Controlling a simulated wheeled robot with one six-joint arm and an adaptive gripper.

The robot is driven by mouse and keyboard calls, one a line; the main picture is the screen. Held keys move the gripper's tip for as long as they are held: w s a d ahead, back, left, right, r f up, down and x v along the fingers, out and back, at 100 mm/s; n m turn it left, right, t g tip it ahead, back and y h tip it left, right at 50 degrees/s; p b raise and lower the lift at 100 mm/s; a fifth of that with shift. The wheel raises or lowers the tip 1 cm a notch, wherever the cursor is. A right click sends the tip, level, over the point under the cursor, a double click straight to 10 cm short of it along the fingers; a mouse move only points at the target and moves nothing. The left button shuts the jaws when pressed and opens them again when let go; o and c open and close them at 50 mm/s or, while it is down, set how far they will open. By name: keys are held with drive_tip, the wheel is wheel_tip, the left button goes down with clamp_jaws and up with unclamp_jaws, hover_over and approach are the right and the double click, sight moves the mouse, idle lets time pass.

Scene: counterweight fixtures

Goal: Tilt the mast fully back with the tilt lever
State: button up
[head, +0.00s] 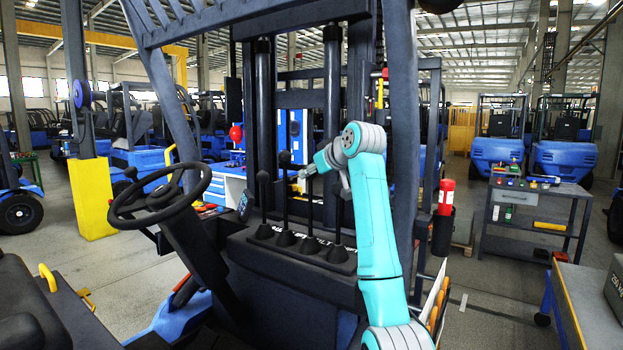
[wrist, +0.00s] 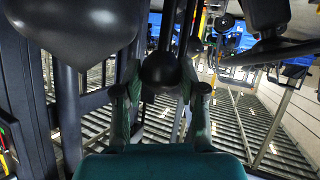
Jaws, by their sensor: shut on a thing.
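A row of black levers rises from the dark console (head: 290,252) in the head view. Two ball knobs, the left knob (head: 263,177) and the second knob (head: 284,158), show clear of my gripper. My gripper (head: 304,173) is at the top of a lever further right, whose knob it hides. In the wrist view the fingers (wrist: 160,98) stand either side of a dark lever knob (wrist: 160,72) and are shut on it. Lettering on the console is too small to tell which lever is tilt. The mast (head: 332,110) stands behind the levers, looking about upright.
The steering wheel (head: 160,193) is left of the levers. A dark cab post (head: 401,110) stands close by my arm. Another dark knob (wrist: 75,28) is near the camera at upper left in the wrist view. A tool cart (head: 535,215) stands at right.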

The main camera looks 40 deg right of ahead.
idle(0.4)
drive_tip(key=a, duration=0.2)
drive_tip(key=s+a+f, duration=0.1)
drive_tip(key=a, duration=0.1)
drive_tip(key=s+a, duration=0.1)
drive_tip(key=a, duration=0.1)
drive_tip(key=shift+s+a+f, duration=0.15)
drive_tip(key=shift+s+a, duration=0.05)
drive_tip(key=shift+a, duration=0.35)
idle(1.0)
idle(0.4)
drive_tip(key=shift+w+d+r, duration=0.2)
drive_tip(key=shift+w+d, duration=0.2)
drive_tip(key=shift+d, duration=0.8)
drive_tip(key=shift+w+d+r, duration=0.25)
drive_tip(key=shift+w+d, duration=0.2)
drive_tip(key=shift+d, duration=0.7)
drive_tip(key=shift+w+d+r, duration=0.2)
drive_tip(key=shift+w+d, duration=0.2)
drive_tip(key=shift+d, duration=0.8)
drive_tip(key=o, duration=1)
drive_tip(key=shift+c, duration=0.2)
